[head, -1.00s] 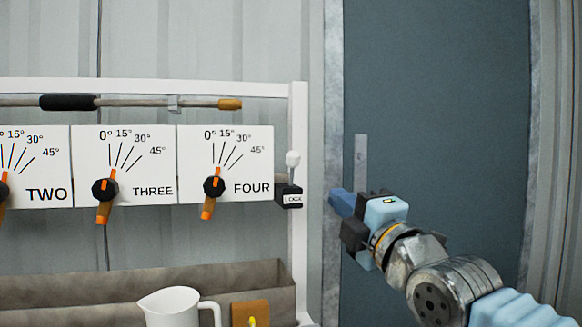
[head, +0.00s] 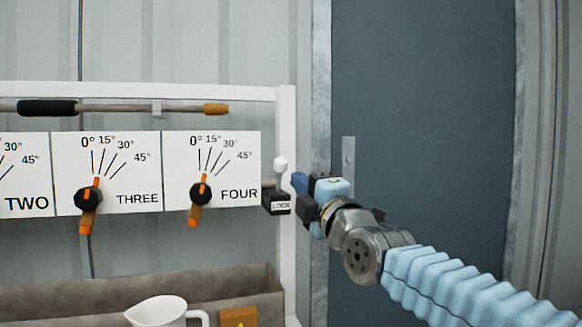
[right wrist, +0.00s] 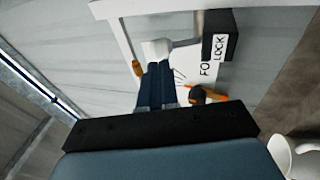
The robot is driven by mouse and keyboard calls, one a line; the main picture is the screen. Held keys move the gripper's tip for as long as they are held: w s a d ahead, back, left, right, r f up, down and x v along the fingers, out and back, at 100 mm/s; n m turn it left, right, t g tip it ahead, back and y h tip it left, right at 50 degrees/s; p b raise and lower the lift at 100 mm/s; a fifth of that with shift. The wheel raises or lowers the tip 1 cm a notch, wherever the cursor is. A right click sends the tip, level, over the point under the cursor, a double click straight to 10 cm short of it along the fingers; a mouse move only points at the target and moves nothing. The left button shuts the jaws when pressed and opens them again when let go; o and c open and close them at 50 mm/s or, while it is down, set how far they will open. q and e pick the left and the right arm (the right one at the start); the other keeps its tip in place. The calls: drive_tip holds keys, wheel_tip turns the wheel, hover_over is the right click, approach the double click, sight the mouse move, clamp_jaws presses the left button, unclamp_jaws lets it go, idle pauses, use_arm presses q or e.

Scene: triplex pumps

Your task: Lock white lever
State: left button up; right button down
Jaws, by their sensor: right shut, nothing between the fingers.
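The white lever (head: 281,164) has a rounded white knob and stands upright above a black box (head: 277,203) marked LOCK, on the right post of the white frame. My right gripper (head: 299,182) is shut and empty, just right of the lever in the head view. In the right wrist view the blue fingertips (right wrist: 158,66) are together, with the white knob (right wrist: 157,48) right beyond them. I cannot tell whether they touch it. The black LOCK box (right wrist: 220,36) shows to the right there. My left gripper is not in view.
Panels marked TWO, THREE (head: 107,174) and FOUR (head: 211,172) carry black and orange dials. A rod (head: 130,107) runs above them. Below stand a grey trough (head: 60,301), a white jug (head: 157,311) and an orange block (head: 238,317). A blue-grey door (head: 430,110) is at right.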

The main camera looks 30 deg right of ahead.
sight(285, 167)
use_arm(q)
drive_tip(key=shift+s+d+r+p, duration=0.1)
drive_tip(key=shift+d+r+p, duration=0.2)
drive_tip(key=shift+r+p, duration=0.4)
use_arm(e)
drive_tip(key=x, duration=0.4)
drive_tip(key=shift+w+d+r, duration=0.1)
drive_tip(key=shift+w, duration=0.3)
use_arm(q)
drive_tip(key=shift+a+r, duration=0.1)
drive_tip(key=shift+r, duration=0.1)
use_arm(e)
drive_tip(key=shift+r, duration=0.1)
